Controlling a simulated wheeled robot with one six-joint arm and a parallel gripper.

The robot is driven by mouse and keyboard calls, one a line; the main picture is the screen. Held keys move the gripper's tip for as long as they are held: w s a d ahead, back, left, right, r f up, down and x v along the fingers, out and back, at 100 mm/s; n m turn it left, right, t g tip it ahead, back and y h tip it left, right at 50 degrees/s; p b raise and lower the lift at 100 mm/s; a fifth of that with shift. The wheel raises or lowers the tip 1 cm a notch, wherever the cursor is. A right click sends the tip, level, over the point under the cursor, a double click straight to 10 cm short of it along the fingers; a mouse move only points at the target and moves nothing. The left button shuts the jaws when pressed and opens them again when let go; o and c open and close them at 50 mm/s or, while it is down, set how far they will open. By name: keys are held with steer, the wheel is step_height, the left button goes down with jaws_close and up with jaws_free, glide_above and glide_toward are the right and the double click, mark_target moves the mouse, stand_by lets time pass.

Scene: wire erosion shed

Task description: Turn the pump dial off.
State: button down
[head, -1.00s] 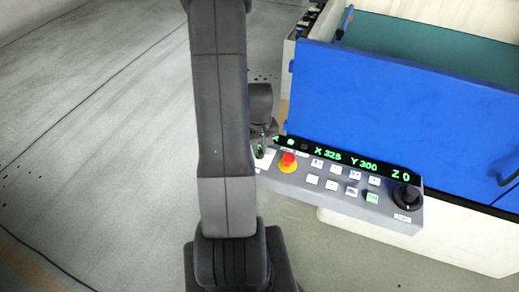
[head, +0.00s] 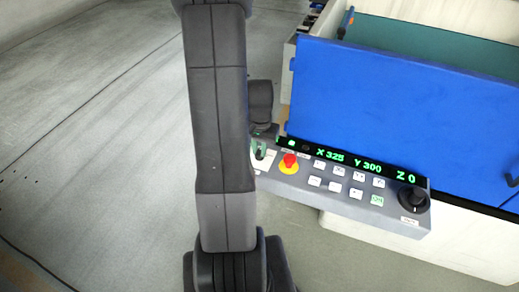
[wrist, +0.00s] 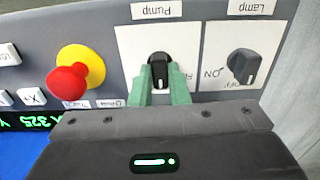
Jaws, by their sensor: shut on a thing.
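The pump dial (wrist: 159,66) is a small black knob on a white plate under an upside-down "Pump" label in the wrist view. The green fingers of my gripper (wrist: 160,82) are closed on it from both sides. The knob stands roughly upright in the picture. The fingers hide part of the plate's lettering, so I cannot read which mark the dial points to. In the head view my arm hides most of the dial area at the left end of the control panel (head: 330,200).
The lamp dial (wrist: 243,66) sits tilted just right of the pump dial. A red emergency stop button (wrist: 70,82) on a yellow ring is to the left. A larger black knob (head: 412,199) is at the panel's far end. A blue machine door (head: 400,115) rises behind the panel.

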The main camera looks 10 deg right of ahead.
stand_by(0.3)
steer(key=c, duration=1.4)
jaws_free()
steer(key=shift+r, duration=0.1)
step_height(320, 180, up, 14)
steer(key=shift+f, duration=0.15)
